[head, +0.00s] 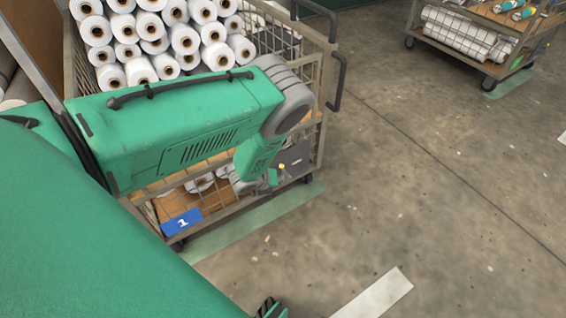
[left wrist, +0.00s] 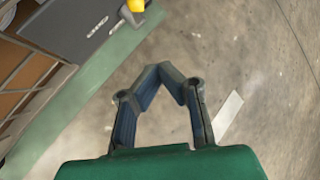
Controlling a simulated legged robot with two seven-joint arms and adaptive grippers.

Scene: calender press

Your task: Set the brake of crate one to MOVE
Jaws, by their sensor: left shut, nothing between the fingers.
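Crate one (head: 326,130) is a beige wire-mesh trolley with a blue plate (head: 182,222) marked 1. On its right end is a dark grey brake panel (head: 297,158) with a small yellow knob (head: 281,166). The left wrist view shows the panel (left wrist: 80,28) with unreadable white lettering, and the yellow knob (left wrist: 136,5) cut off by the top edge. My left gripper (left wrist: 167,72) is shut and empty, apart from the knob, over the floor in that view. In the head view my left arm hides part of the crate and most of that gripper.
White rolls (head: 185,38) fill the crate's upper level. Its dark handle (head: 337,85) sticks out on the right. A second trolley (head: 480,65) stands at the upper right. The concrete floor (head: 420,200) between is open, with green and white (head: 375,293) floor markings.

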